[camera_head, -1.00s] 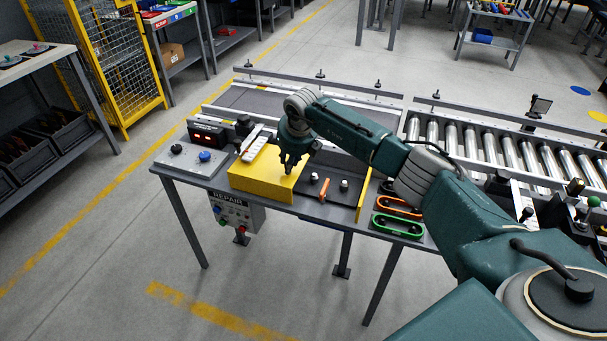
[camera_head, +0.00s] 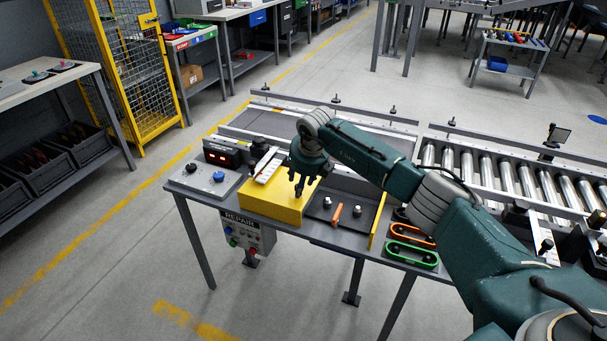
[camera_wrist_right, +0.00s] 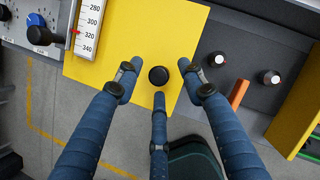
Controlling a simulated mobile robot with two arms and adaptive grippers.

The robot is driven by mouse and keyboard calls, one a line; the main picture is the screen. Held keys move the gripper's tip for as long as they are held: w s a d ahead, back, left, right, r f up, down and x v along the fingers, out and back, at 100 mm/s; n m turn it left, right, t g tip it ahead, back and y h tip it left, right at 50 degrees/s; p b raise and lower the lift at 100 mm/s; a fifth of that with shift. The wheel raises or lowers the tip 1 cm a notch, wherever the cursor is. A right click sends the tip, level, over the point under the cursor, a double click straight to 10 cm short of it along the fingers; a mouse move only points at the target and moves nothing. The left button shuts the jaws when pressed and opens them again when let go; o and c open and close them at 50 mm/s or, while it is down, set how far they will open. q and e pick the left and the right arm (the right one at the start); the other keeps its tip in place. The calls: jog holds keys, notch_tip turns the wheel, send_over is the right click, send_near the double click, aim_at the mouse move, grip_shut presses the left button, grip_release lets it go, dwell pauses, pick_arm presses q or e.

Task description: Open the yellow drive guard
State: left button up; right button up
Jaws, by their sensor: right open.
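The yellow drive guard (camera_head: 268,203) is a yellow box on the near edge of the grey workbench. In the right wrist view its flat yellow face (camera_wrist_right: 135,25) bears a round black knob (camera_wrist_right: 158,76). My right gripper (camera_head: 299,190) is over the right part of the guard, fingers pointing down. In the wrist view its three blue fingers (camera_wrist_right: 158,82) are open and spread around the knob, with visible gaps. I cannot tell their exact height above it. The knob is hidden behind the fingers in the head view. My left gripper is not in view.
A white scale (camera_wrist_right: 87,27) lies along the guard's left side. Right of the guard are an orange handle (camera_head: 337,213), small knobs and an upright yellow plate (camera_head: 379,220). A red-lit display (camera_head: 222,153) and a button panel (camera_head: 205,178) stand left. Rollers (camera_head: 500,180) lie right.

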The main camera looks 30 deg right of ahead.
jog(key=v, duration=1.1)
jog(key=shift+d+r, duration=0.2)
